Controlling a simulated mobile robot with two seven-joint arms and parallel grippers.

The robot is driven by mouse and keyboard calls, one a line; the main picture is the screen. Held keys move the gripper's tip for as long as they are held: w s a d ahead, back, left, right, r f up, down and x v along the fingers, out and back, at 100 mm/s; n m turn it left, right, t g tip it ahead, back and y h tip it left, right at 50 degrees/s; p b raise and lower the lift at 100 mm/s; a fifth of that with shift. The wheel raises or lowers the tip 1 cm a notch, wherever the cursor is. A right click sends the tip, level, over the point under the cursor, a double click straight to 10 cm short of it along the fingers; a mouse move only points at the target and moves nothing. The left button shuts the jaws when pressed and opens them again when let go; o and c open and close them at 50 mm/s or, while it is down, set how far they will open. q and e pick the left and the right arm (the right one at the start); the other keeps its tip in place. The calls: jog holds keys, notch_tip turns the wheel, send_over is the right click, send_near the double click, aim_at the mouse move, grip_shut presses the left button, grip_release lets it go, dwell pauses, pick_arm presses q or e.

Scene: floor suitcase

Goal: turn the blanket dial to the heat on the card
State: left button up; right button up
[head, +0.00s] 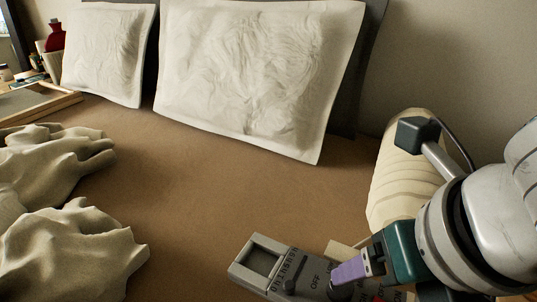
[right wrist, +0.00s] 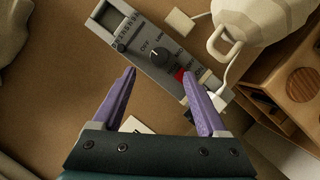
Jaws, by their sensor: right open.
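The grey blanket control (head: 283,268) lies on the brown bed at the bottom of the head view. It crosses the upper part of the right wrist view (right wrist: 127,28), with OFF and other lettering and a red patch. Its dark round dial (right wrist: 160,57) shows there; I cannot tell its exact setting. My right gripper (right wrist: 159,76) is open, its purple fingers apart and empty near the control, the dial showing beyond the gap. In the head view the gripper (head: 350,270) covers part of the control. A white card (right wrist: 136,126) shows partly between the fingers; its writing is unreadable. My left gripper is out of view.
A cream ribbed lamp-like object (head: 402,185) stands at the right. A small pale block (right wrist: 180,23) and a white cable lie near the control. Crumpled cloth (head: 70,255) lies at left; pillows (head: 255,75) stand behind. The bed's middle is clear.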

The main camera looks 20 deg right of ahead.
aim_at(345, 290)
jog(key=b+x, duration=0.1)
jog(key=x, duration=0.1)
jog(key=b+x, duration=0.2)
jog(key=x, duration=0.1)
jog(key=b+x, duration=0.1)
jog(key=x, duration=0.2)
jog(key=shift+s+a+f, duration=0.1)
jog(key=shift+s+f, duration=0.1)
jog(key=shift+f, duration=0.1)
jog(key=shift+w+f+b, duration=0.25)
jog(key=shift+f+b, duration=0.1)
jog(key=shift+f, duration=0.1)
grip_shut()
